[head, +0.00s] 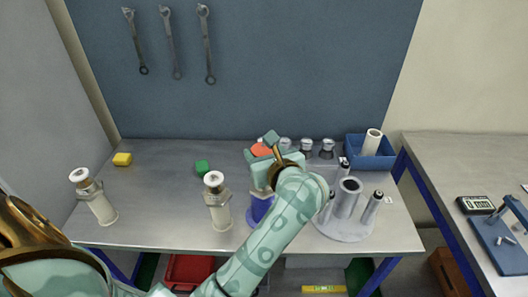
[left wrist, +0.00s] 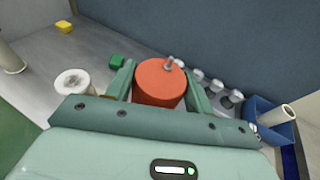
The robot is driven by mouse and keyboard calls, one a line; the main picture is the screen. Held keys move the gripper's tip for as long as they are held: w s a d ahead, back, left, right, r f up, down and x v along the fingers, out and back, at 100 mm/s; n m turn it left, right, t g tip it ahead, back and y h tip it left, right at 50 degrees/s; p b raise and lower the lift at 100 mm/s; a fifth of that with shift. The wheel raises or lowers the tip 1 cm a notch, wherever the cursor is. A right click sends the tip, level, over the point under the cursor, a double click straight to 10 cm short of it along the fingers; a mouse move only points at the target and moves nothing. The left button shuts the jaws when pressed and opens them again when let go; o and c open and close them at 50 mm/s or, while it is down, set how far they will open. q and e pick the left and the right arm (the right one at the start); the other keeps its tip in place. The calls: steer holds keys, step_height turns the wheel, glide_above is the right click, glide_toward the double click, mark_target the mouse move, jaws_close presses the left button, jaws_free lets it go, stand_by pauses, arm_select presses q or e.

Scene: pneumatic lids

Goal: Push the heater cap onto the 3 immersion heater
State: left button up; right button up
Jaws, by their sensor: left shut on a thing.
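My left gripper (head: 260,147) is over the middle of the workbench. It is shut on a round orange-red cap (head: 260,151), which shows between both fingers in the left wrist view (left wrist: 159,84) with a small metal stub on top. A blue cylinder (head: 259,209) stands below my gripper, partly hidden by my arm. Two pale upright cylinders with metal collars and white tops stand left of it, one near (head: 217,205) and one farther left (head: 97,200). I cannot tell which thing is heater 3. My right gripper is not in view.
A round stand (head: 345,229) with several metal cylinders is on the right. Small metal-topped parts (head: 306,148) line the back, beside a blue bin (head: 370,155) holding a pale tube. Green (head: 202,167) and yellow (head: 122,159) blocks lie left. The bench between them is clear.

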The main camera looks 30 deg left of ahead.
arm_select(q)
steer(key=shift+f+b, duration=1.65)
steer(key=shift+f, duration=0.45)
steer(key=o, duration=1)
steer(key=shift+o, duration=0.2)
steer(key=shift+d+r, duration=0.1)
